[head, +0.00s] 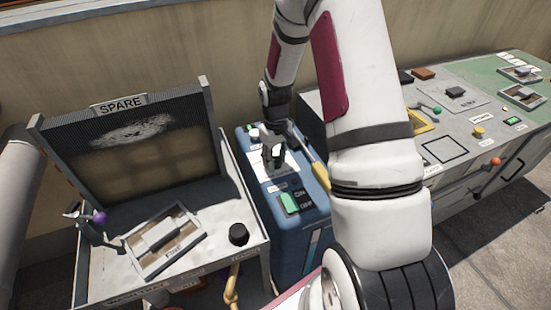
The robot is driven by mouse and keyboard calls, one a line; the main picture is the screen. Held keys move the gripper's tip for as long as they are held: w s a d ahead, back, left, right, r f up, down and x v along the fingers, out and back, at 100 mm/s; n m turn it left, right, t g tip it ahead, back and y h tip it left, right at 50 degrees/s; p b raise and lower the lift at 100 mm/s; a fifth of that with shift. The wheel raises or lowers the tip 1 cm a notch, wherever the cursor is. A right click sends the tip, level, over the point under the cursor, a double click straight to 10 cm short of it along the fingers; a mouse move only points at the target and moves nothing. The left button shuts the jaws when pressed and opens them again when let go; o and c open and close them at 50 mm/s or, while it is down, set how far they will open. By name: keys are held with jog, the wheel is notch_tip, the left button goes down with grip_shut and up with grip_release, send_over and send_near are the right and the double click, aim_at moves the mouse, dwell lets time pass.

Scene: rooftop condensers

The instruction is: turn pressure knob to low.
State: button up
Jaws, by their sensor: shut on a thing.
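My gripper (273,156) points down over the top panel of the blue unit (258,187) in the middle of the head view. Its fingers are shut on a small dark knob, which I take to be the pressure knob. The fingers hide most of it, so its setting cannot be read. A white label plate lies around and below the fingers, its lettering too small to read. A green rocker switch (289,202) sits nearer on the same panel, apart from the gripper.
Left is a grey unit with an upright screen marked SPARE (120,104), a framed panel (165,240), a black knob (238,234) and a purple-knobbed lever (99,217). Right, behind my arm, is a green-grey bench (470,135) with several controls.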

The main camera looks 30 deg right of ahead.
aim_at(275, 160)
jog(key=o, duration=1.2)
jog(key=shift+c, duration=0.2)
jog(key=shift+r, duration=0.15)
notch_tip(275, 160, up, 12)
